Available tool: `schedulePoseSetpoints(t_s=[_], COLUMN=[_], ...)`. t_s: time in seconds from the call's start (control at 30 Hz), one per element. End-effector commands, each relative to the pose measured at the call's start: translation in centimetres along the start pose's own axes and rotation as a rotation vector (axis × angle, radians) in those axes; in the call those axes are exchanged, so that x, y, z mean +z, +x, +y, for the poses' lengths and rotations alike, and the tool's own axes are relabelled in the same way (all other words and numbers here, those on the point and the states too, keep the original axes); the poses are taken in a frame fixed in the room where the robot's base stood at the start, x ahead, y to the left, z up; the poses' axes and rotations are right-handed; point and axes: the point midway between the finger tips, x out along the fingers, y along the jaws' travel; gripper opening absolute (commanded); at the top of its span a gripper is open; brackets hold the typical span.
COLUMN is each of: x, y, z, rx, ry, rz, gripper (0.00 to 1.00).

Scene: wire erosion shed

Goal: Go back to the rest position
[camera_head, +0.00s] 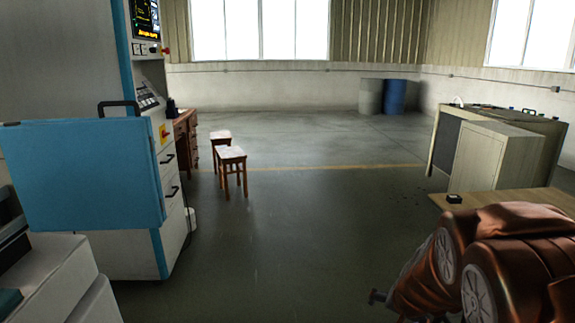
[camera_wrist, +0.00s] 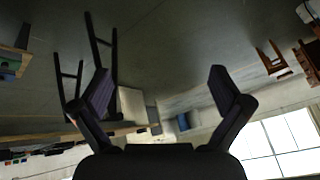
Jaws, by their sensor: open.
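My gripper (camera_wrist: 160,88) shows in the wrist view with its two dark fingers spread wide apart. Nothing is between the fingers, and it touches nothing that I can see. The wrist picture is upside down, with floor at the top and windows at the bottom. In the head view the copper-coloured links of my arm fill the bottom right corner. My gripper cannot be made out there.
A machine with an open blue door (camera_head: 85,175) stands at left. Two stools (camera_head: 231,155) stand mid-floor. A wooden tabletop (camera_head: 495,196) and grey cabinet (camera_head: 495,155) are at right. A blue drum (camera_head: 394,96) stands far back.

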Motion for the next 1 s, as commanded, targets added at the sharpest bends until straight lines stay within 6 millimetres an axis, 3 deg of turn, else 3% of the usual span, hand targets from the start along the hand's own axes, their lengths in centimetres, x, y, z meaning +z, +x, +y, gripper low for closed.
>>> schedulePoseSetpoints(t_s=[0.1, 0.23, 0.4, 0.5, 0.83, 1.0], x=[5.3, 11.3, 18.0, 20.5, 25.1, 23.6], y=[-2.8, -6.1, -10.7, -12.9, -18.7, -21.1], z=[-1.7, -1.8, 0.6, 2.3, 8.2, 7.5], rx=[-0.044, -0.053, -0.015, 0.02, 0.154, 0.15], ry=[-0.102, -0.219, -0.362, -0.425, -0.568, -0.564], rz=[-0.149, -0.318, -0.52, -0.605, -0.792, -0.782], gripper=[1.0, 1.0, 1.0, 1.0, 1.0, 1.0])
